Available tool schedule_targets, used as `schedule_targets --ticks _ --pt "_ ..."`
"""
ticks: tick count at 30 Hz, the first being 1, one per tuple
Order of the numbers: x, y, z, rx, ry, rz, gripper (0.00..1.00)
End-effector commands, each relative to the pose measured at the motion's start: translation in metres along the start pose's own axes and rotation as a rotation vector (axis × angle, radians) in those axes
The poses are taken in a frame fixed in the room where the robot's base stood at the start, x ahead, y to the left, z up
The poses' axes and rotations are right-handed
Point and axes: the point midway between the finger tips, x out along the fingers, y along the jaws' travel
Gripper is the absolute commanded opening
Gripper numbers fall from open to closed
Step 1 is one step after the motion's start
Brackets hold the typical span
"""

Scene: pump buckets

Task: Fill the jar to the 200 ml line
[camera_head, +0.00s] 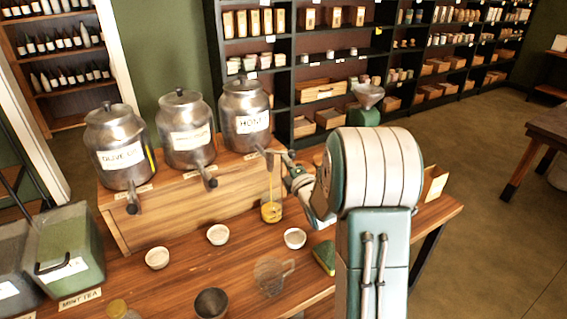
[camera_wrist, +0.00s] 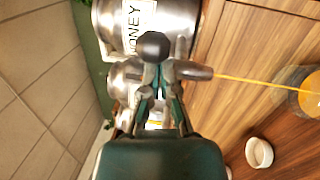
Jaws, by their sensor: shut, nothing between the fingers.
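The metal honey dispenser (camera_head: 246,112) is the rightmost of three on the wooden stand; it also shows in the wrist view (camera_wrist: 178,16). A thin golden stream falls from its tap (camera_wrist: 195,72) into the clear jar (camera_head: 271,212), which stands on the table below. The jar holds some golden honey; its line is too small to read. The jar is partly cut off in the wrist view (camera_wrist: 309,96). My gripper (camera_wrist: 154,72) is shut and empty at the tap, its fingertips close to the dark round knob (camera_wrist: 153,45). I cannot tell whether they touch it.
Two more dispensers, olive oil (camera_head: 119,150) and another (camera_head: 186,132), stand to the left. Small white bowls (camera_head: 218,235), a clear mug (camera_head: 271,275), a dark bowl (camera_head: 211,303) and a green sponge (camera_head: 324,257) are on the table.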

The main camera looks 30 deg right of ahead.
Motion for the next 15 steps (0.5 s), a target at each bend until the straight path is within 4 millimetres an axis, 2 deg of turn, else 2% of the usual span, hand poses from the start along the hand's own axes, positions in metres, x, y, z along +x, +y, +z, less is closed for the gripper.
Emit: schedule_targets --ticks 8,15 --pt "0.004 -0.001 0.006 -0.002 -0.001 0.0 0.0" --pt "0.011 -0.004 0.018 0.019 0.168 0.024 0.0"
